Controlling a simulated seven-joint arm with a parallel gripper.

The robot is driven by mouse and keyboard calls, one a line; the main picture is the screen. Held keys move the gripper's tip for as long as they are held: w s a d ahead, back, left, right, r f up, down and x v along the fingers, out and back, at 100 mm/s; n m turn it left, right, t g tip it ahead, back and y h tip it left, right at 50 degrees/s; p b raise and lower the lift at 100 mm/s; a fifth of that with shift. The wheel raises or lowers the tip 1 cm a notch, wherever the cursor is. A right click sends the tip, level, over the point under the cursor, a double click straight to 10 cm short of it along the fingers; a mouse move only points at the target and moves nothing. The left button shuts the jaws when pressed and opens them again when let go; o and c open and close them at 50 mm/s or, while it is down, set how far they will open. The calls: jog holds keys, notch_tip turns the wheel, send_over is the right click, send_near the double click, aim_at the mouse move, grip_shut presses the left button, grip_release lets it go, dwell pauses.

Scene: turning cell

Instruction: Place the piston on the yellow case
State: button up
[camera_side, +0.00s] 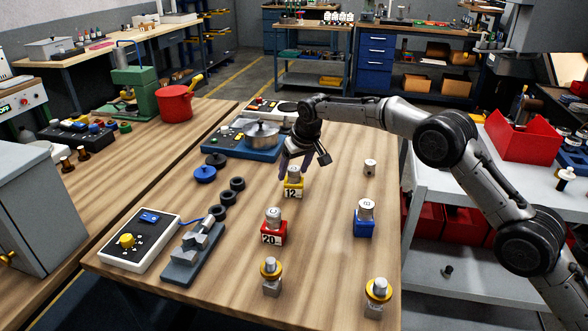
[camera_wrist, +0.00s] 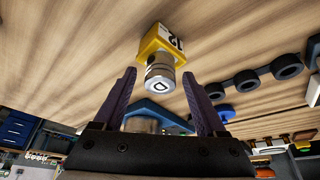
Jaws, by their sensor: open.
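The yellow case (camera_side: 293,189), labelled 12, stands on the wooden table with a silver piston (camera_side: 294,173) upright on top of it. In the wrist view the yellow case (camera_wrist: 160,42) and the piston marked D (camera_wrist: 160,75) show beyond the fingers. My gripper (camera_side: 302,160) is open and empty, close to the piston. In the wrist view the piston's end lies between the two purple fingers (camera_wrist: 163,84), with a gap on both sides. I cannot tell whether a finger touches it.
Pistons stand on the red case (camera_side: 272,236) and the blue case (camera_side: 364,229). A lone silver cylinder (camera_side: 370,166) stands at right. A blue fixture with a metal pot (camera_side: 262,134) is behind my gripper. Black rings (camera_side: 228,198) lie left. Table between the cases is clear.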

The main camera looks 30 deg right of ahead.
jog(key=shift+r, duration=0.1)
jog(key=v, duration=1.2)
jog(key=shift+r, duration=0.2)
jog(key=s+d+r, duration=0.3)
jog(key=s, duration=0.5)
jog(key=s+d+r, duration=0.2)
jog(key=s+r, duration=0.2)
jog(key=s, duration=0.4)
jog(key=s+d+r, duration=0.3)
jog(key=s, duration=0.4)
jog(key=s+d+f, duration=0.1)
jog(key=s+f, duration=0.3)
jog(key=s, duration=0.8)
jog(key=s+d+f+t, duration=0.1)
jog(key=s+f, duration=0.4)
jog(key=s, duration=0.7)
jog(key=shift+d, duration=0.15)
jog(key=shift+o, duration=0.3)
